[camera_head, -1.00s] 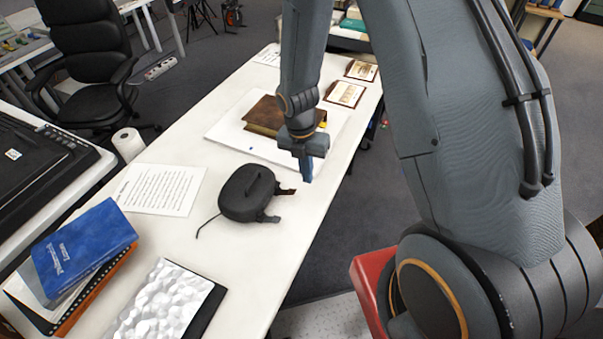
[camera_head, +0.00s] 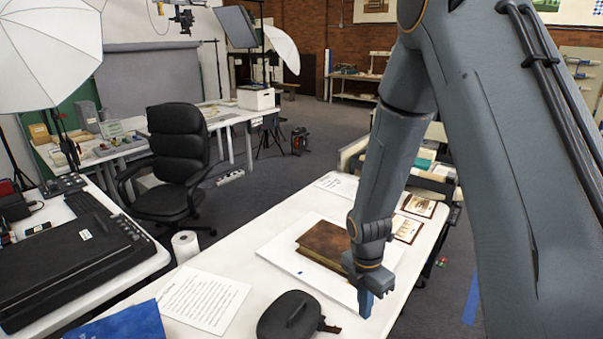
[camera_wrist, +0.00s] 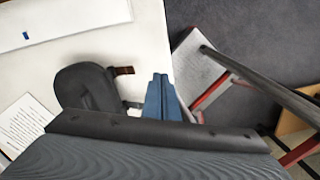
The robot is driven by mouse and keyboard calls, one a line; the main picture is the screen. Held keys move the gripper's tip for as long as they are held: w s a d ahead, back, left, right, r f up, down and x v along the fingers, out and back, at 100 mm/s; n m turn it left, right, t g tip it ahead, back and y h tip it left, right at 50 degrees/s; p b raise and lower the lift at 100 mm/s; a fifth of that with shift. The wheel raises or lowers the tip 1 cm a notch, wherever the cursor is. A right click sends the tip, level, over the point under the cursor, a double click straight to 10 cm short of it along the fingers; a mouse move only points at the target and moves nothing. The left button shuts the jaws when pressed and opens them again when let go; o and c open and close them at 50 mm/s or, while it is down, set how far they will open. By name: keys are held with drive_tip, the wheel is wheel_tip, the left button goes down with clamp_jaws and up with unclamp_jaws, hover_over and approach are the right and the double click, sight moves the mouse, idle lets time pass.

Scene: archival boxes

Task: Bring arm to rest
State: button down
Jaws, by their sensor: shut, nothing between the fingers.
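My gripper (camera_head: 366,302) points down over the right edge of the long white table (camera_head: 232,262), its blue fingers together and nothing between them. In the wrist view my gripper (camera_wrist: 160,98) shows its closed blue fingers at the table's edge, beside a black case (camera_wrist: 85,88). The arm stretches down from the upper right in the head view. The black case also shows in the head view (camera_head: 290,316), to the left of the gripper. How high the fingertips are above the table is hard to tell.
A brown book (camera_head: 325,243) lies on a white board (camera_head: 285,256) behind the gripper. A printed sheet (camera_head: 203,300), a blue book (camera_head: 125,324) and a white roll (camera_head: 185,246) are at the left. Framed pictures (camera_head: 407,229) lie at the far right.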

drive_tip(key=s+d+r+m+t+b, duration=0.1)
drive_tip(key=s+r+m+b, duration=0.2)
drive_tip(key=m, duration=0.9)
drive_tip(key=s+d+r+m+b, duration=0.1)
drive_tip(key=s+r+m+b, duration=0.2)
drive_tip(key=m, duration=0.9)
drive_tip(key=s+b, duration=0.1)
drive_tip(key=b, duration=0.2)
drive_tip(key=shift+r+t+y, duration=0.25)
drive_tip(key=shift+t+y, duration=0.15)
